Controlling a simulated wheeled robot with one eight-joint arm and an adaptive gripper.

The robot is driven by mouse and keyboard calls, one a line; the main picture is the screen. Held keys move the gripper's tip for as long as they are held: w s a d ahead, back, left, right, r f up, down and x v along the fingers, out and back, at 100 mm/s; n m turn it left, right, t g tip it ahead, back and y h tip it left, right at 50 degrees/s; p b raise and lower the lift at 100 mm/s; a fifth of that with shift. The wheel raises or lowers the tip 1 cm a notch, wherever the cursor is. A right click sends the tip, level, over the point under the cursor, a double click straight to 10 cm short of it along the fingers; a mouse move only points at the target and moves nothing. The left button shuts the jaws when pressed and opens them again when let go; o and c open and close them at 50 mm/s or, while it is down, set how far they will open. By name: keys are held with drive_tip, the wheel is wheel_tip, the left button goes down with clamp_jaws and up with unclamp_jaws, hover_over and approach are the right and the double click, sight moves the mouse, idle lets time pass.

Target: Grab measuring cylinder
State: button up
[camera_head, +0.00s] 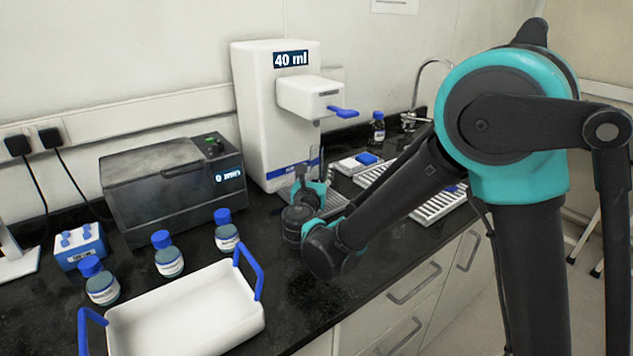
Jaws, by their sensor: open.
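A thin, clear upright piece, which looks like the measuring cylinder (321,158), shows under the spout of the white dispenser (258,110). The dispenser has a "40 ml" display. My gripper (313,172) is open with its fingers at the dispenser's base, around or just in front of the lower part of the cylinder. I cannot tell whether the fingers touch it. My gripper and wrist hide the cylinder's lower end.
A white tray (135,322) with blue handles stands at the front left. Behind it are several blue-capped bottles (168,256) and a dark lidded machine (165,190). A drying rack (440,207) and a small brown bottle (377,130) are right of the dispenser.

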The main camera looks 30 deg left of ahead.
sight(316, 164)
drive_tip(key=shift+c, duration=0.5)
clamp_jaws()
drive_tip(key=shift+r, duration=0.1)
drive_tip(key=shift+r, duration=1.6)
drive_tip(key=s+d, duration=0.4)
drive_tip(key=d, duration=0.4)
drive_tip(key=s+d, duration=0.4)
drive_tip(key=d, duration=0.4)
drive_tip(key=shift+s, duration=0.15)
